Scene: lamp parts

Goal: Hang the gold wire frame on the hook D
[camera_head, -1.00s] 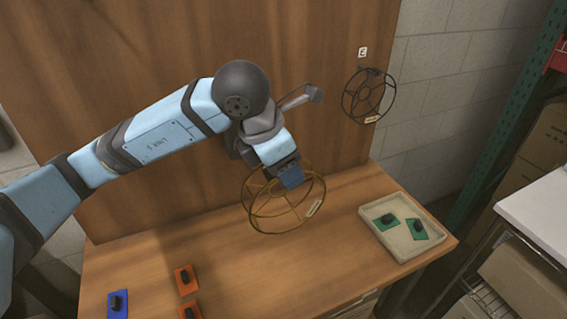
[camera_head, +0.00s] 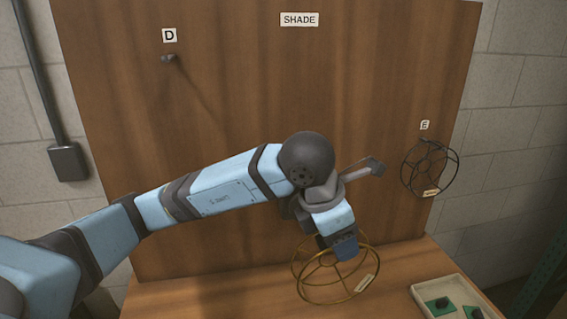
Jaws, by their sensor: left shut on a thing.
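The gold wire frame (camera_head: 314,297) is a round wire cage with a small pale tag. My left gripper (camera_head: 344,251) points down at its top and is shut on it; the fingertips are partly hidden. The frame is low in front of the board, above or at the bench top; I cannot tell whether it touches. Hook D (camera_head: 169,58) is a small dark, empty peg under the "D" label, high on the left of the wooden board. My right gripper is not in view.
A black wire frame (camera_head: 430,168) hangs under the "E" label at the board's right. A "SHADE" sign (camera_head: 299,19) is at the top. A pale tray (camera_head: 424,290) with green pieces stands on the bench (camera_head: 200,295) at right. The board around hook D is clear.

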